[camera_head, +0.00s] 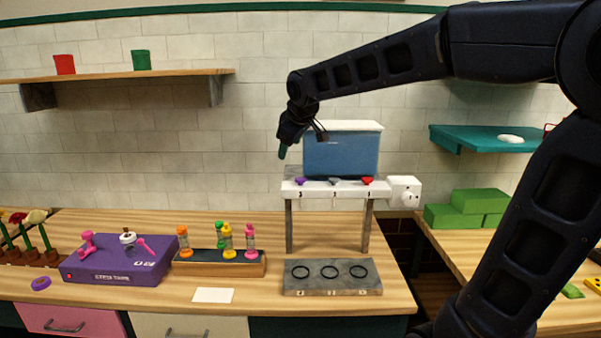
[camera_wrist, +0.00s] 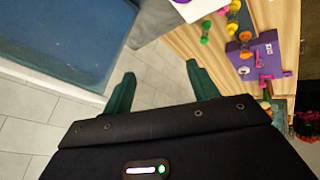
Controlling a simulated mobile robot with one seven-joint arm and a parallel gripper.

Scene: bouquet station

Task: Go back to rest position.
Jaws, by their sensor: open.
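My gripper (camera_head: 284,150) is up in the air in the head view, beside the upper left of the blue tank on its stand. In the wrist view, my gripper (camera_wrist: 160,85) shows two green fingers spread apart with nothing between them. It is open and empty. Below the fingers' gap I see only wall tiles and, to the right, the wooden counter (camera_wrist: 270,20).
A blue tank (camera_head: 341,155) with purple, grey and red valves stands over a grey plate (camera_head: 333,290) with three rings. Left are hourglasses (camera_head: 228,241), a purple box (camera_head: 118,260) and potted flowers (camera_head: 30,236). Green blocks (camera_head: 467,209) sit right. Shelves (camera_head: 130,74) flank the wall.

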